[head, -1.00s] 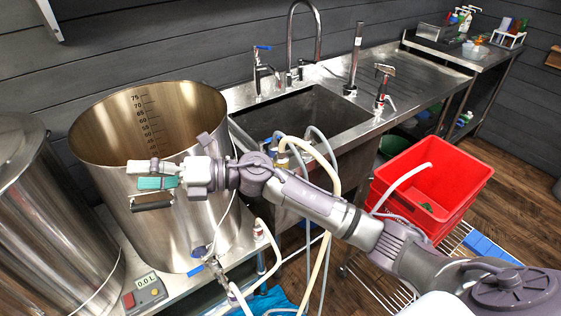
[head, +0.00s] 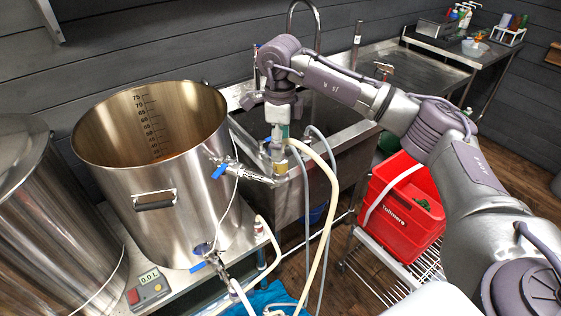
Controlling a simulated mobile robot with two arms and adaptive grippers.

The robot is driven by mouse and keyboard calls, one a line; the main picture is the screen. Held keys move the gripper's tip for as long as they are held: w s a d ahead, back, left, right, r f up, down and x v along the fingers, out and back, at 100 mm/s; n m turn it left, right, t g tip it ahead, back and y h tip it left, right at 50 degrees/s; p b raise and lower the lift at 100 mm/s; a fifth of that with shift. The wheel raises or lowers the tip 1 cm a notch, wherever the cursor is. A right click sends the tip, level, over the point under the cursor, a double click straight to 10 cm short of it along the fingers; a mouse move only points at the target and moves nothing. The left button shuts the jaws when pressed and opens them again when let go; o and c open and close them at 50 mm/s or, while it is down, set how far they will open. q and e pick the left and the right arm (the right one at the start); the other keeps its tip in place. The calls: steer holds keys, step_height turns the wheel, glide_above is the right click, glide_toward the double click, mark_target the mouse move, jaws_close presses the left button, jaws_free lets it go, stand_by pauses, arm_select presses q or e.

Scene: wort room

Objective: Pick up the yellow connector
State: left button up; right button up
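The yellow connector (head: 280,168) shows as a small brass-yellow fitting at the sink's front edge, beside the upper ends of the cream and grey hoses. My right gripper (head: 279,146) points down directly above it, with its fingertips at or very near the fitting's top. A teal pad shows on one finger. The fingers overlap the hose ends here, so I cannot tell whether they touch or grip the connector. My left gripper is not in view.
A large steel kettle (head: 190,215) with a blue-handled valve (head: 224,168) stands close on the left. The sink (head: 335,118) lies behind the gripper. Cream hose (head: 331,190) and grey hoses hang below it. A red crate (head: 404,232) stands at right.

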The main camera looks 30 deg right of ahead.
mark_target(281, 165)
step_height(281, 165, down, 2)
steer(key=shift+f, duration=0.25)
steer(key=shift+f+p, duration=0.3)
steer(key=shift+p, duration=0.3)
step_height(281, 165, down, 4)
steer(key=shift+w+d+r+p, duration=0.1)
steer(key=shift+r+p, duration=0.05)
steer(key=shift+p, duration=0.8)
steer(key=shift+f, duration=0.45)
steer(key=c, duration=1.3)
steer(key=shift+r, duration=0.1)
